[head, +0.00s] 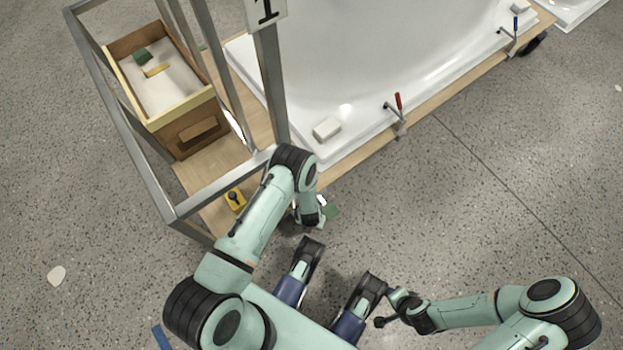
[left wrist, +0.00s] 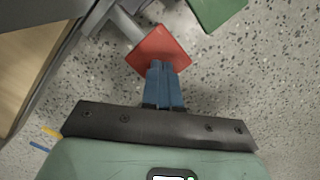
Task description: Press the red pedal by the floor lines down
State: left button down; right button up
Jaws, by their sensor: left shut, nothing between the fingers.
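The red pedal (left wrist: 158,48) is a flat square plate on a grey arm, low by the frame, seen in the left wrist view. My left gripper (left wrist: 160,68) is shut and empty, its blue fingertips over the near part of the red plate. I cannot tell whether they touch it. A green pedal (left wrist: 217,8) lies to the right in that view; it also shows in the head view (head: 331,212), beside my left wrist. The red pedal is hidden by my left arm in the head view. My right gripper (head: 386,320) is low in the head view, away from the pedals.
Blue and yellow floor lines (left wrist: 50,132) show at lower left in the wrist view. A metal frame (head: 120,130) with a wooden box (head: 183,118) stands at the left. A white bathtub shell (head: 350,135) with clamps lies behind. Speckled floor (head: 480,215) is clear at right.

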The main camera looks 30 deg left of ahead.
pick_arm(q)
notch_tip(320, 180, down, 2)
jog(key=shift+f+b, duration=0.25)
jog(key=shift+b, duration=0.75)
jog(key=shift+r, duration=0.15)
jog(key=s+p, duration=0.1)
jog(key=s+r+p, duration=0.1)
jog(key=shift+d+p, duration=0.2)
jog(key=shift+p, duration=0.1)
jog(key=shift+s+d+r, duration=0.1)
jog(key=shift+s, duration=0.4)
